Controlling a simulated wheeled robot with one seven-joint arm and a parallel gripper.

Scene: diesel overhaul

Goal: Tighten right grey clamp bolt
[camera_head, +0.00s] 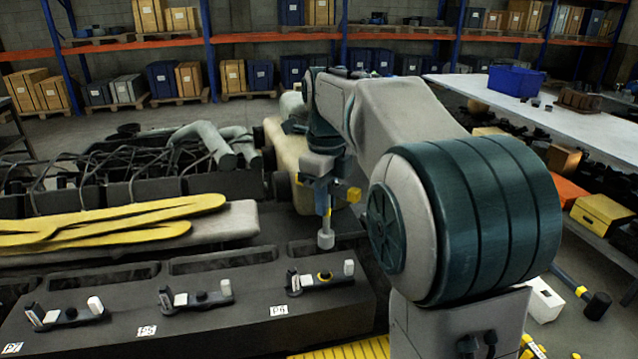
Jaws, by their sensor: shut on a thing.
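My gripper (321,182) hangs at the end of my arm, pointing down above the dark engine block. It is shut on an upright tool (326,238), with a bluish shaft and a light grey lower end. The jaw tips are small and partly hidden.
Two similar clamps sit farther left, one by the P5 label (196,298) and one (68,315) at far left. Long yellow parts (120,225) lie behind. A workbench (540,115) with a blue bin (516,81) stands right. A mallet (582,292) lies lower right.

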